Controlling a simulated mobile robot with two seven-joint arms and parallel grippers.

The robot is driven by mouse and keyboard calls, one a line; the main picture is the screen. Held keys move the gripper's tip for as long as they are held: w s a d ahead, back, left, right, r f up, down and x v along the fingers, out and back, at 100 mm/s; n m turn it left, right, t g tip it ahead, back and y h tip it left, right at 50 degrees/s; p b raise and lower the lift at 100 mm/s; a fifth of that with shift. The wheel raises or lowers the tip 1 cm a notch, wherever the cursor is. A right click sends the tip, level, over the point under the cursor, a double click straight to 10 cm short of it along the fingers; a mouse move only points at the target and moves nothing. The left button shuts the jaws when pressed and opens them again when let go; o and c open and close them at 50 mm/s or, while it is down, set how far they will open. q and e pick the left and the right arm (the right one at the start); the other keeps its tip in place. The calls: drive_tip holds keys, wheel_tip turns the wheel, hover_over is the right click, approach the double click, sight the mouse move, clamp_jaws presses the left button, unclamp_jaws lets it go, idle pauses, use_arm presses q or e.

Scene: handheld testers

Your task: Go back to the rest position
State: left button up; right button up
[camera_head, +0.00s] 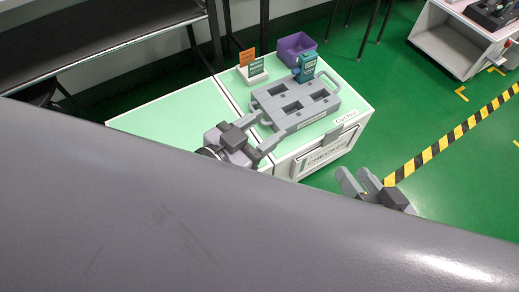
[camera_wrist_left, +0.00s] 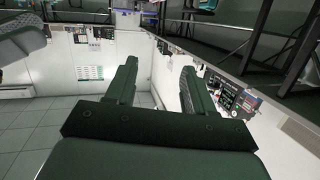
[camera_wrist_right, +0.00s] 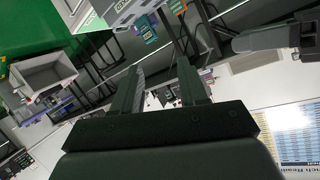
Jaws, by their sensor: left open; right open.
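My left gripper (camera_head: 262,133) is open and empty in the head view, in front of the grey tester tray on the table. Its open fingers also show in the left wrist view (camera_wrist_left: 158,88), with nothing between them. My right gripper (camera_head: 362,184) is open and empty in the head view, to the right of the table's front corner and over the green floor. Its parted fingers also show in the right wrist view (camera_wrist_right: 163,88). A large grey surface covers the lower part of the head view and hides what lies behind it.
The green-topped table (camera_head: 160,118) holds a grey slotted tray (camera_head: 290,118) with a blue handheld tester (camera_head: 306,66) at its back edge.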

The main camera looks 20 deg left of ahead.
use_arm(q)
drive_tip(key=s+f+n, duration=0.1)
drive_tip(key=s+f+n+g, duration=0.2)
drive_tip(key=shift+s+d+n, duration=0.25)
drive_tip(key=shift+d+n, duration=0.05)
drive_tip(key=shift+n, duration=0.1)
drive_tip(key=shift+r, duration=0.15)
use_arm(e)
drive_tip(key=shift+d, duration=0.1)
